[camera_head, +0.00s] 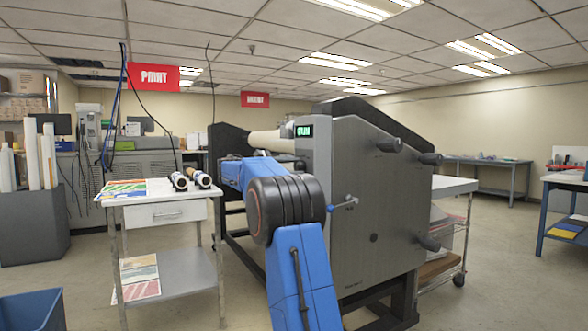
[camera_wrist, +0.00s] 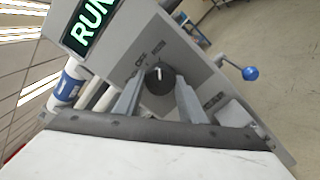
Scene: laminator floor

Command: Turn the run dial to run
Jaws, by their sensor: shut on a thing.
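The run dial (camera_wrist: 157,72) is a round black knob with a white mark, on the laminator's grey panel (camera_wrist: 205,70). In the wrist view the mark points nearly straight up the picture, towards small print too blurred to read surely. My gripper (camera_wrist: 158,88) is shut on the dial, one finger at each side. The display (camera_wrist: 90,22) shows green letters reading RUN, cut by the frame's edge. It also shows small and lit green in the head view (camera_head: 303,130). There, my arm hides the dial and my gripper.
A lever with a blue ball (camera_wrist: 250,73) sticks out from the panel, right of the dial. In the head view, a white side table (camera_head: 165,193) with sheets and rolls stands left of the laminator (camera_head: 370,190). Open floor lies at the right.

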